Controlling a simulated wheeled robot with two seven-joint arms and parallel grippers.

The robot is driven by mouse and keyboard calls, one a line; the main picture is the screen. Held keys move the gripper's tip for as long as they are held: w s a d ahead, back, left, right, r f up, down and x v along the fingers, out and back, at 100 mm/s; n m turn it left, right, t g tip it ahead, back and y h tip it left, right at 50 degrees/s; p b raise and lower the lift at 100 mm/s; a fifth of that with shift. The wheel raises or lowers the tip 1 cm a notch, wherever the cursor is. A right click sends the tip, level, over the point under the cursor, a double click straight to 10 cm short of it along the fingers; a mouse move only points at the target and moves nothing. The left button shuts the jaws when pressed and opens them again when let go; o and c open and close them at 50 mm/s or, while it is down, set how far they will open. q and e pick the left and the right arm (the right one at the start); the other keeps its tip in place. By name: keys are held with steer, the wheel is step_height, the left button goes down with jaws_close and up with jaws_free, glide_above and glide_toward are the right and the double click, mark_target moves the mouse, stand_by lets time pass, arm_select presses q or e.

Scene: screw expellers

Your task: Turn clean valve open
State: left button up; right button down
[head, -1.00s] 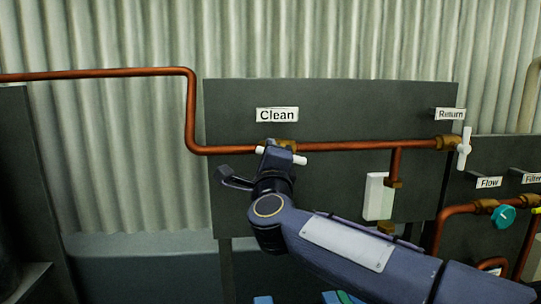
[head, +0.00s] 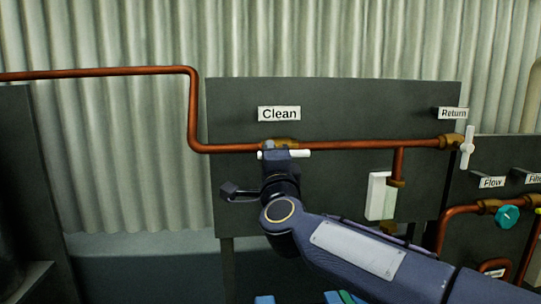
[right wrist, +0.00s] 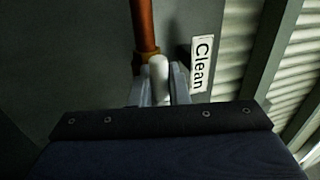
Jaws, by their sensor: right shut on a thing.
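The clean valve's white handle (head: 299,153) lies roughly level, nearly parallel to the copper pipe, below the "Clean" sign (head: 279,113). The brass valve body (head: 287,142) sits behind it on the pipe. My right gripper (head: 276,152) is shut on the handle near its middle and hides part of it. In the right wrist view, the rounded white end of the handle (right wrist: 158,68) stands between the two fingers of my right gripper (right wrist: 160,85). My left gripper is in neither view.
The copper pipe (head: 350,145) runs along the dark panel (head: 350,100) to the return valve's white handle (head: 467,147), which is steeply upright. A white box (head: 380,196) hangs below the pipe. A teal valve handle (head: 507,217) is at the lower right.

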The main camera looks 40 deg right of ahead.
steer(key=shift+f, duration=0.15)
steer(key=c, duration=1.5)
jaws_free()
steer(key=shift+o, duration=0.2)
steer(key=b+v, duration=0.1)
steer(key=v, duration=0.6)
steer(key=shift+s+a+b, duration=0.2)
steer(key=shift+s+b, duration=0.1)
steer(key=shift+s, duration=0.05)
